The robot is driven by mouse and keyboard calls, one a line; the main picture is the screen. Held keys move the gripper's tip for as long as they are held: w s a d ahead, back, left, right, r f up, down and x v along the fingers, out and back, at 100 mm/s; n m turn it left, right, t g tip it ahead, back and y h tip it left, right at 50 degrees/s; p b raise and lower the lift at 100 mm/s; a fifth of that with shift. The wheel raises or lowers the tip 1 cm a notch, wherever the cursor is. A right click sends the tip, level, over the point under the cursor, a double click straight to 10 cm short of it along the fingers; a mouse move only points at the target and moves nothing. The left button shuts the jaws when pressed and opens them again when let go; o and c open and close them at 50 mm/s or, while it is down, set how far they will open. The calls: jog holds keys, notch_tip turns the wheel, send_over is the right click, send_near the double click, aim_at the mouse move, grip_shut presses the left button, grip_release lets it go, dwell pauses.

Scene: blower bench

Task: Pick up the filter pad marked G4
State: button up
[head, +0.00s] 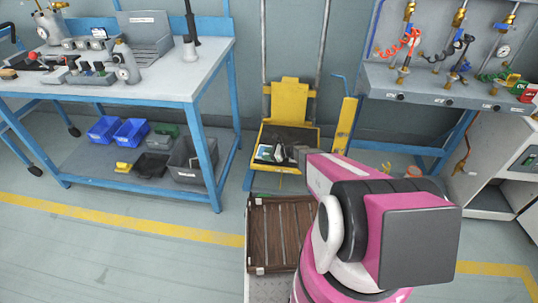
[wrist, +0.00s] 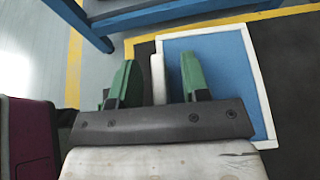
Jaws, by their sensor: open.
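A blue pad with a white border (wrist: 228,62) lies on a dark surface in the wrist view; I can read no G4 mark on it. My gripper (wrist: 158,78) is open, with one green finger on each side of the pad's left white edge. I cannot tell whether the fingers touch it. The right finger hides part of the blue face. In the head view my gripper (head: 283,153) is over the dark bed of a yellow stand (head: 289,100). A small pale item shows beside it there, mostly hidden.
A blue-framed bench (head: 150,85) with tools stands on the left, bins on its lower shelf. A brown slatted crate (head: 278,235) is below the yellow stand. A grey panel bench (head: 450,92) with hoses and a white cabinet (head: 505,150) stand on the right. Floor at front left is clear.

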grip_shut()
